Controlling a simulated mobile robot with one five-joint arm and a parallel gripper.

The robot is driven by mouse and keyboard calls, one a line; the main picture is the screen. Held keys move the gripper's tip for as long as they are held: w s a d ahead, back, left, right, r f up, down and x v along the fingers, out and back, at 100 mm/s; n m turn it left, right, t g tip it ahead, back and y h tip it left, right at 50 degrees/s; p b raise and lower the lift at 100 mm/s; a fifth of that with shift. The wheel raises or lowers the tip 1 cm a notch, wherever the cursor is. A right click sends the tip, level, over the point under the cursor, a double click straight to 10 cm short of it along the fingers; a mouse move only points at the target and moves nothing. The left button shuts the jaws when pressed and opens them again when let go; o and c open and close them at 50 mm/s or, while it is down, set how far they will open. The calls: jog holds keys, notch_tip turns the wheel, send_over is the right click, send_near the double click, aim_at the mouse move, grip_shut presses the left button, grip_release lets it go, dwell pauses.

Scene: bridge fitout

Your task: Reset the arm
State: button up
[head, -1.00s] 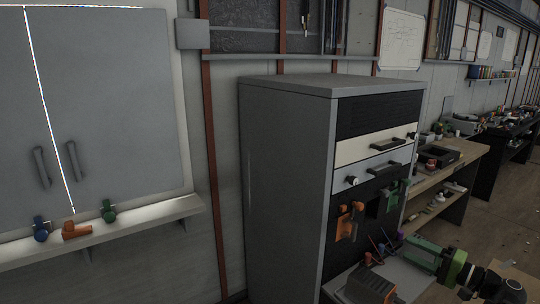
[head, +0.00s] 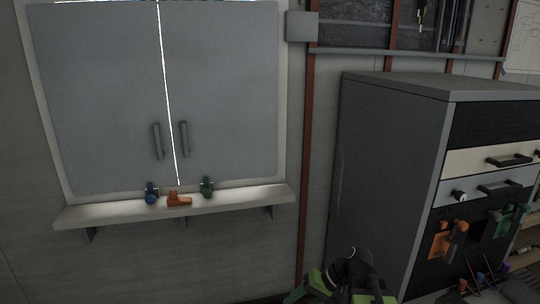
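My arm, with green and black parts, shows at the bottom edge in the head view, in front of the grey cabinet's lower left corner. It is cut off by the frame, and I cannot make out two fingertips or anything held. Whether my gripper is open or shut does not show.
A wall cupboard (head: 95,100) with two shut doors hangs at left. Its shelf (head: 100,212) bears a blue item (head: 151,194), an orange item (head: 178,199) and a green item (head: 207,187). A tall grey cabinet (head: 385,170) with drawers stands at right, close to my arm.

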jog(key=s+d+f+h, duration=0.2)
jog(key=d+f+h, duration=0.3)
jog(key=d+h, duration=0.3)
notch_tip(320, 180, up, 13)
jog(key=p, duration=1.3)
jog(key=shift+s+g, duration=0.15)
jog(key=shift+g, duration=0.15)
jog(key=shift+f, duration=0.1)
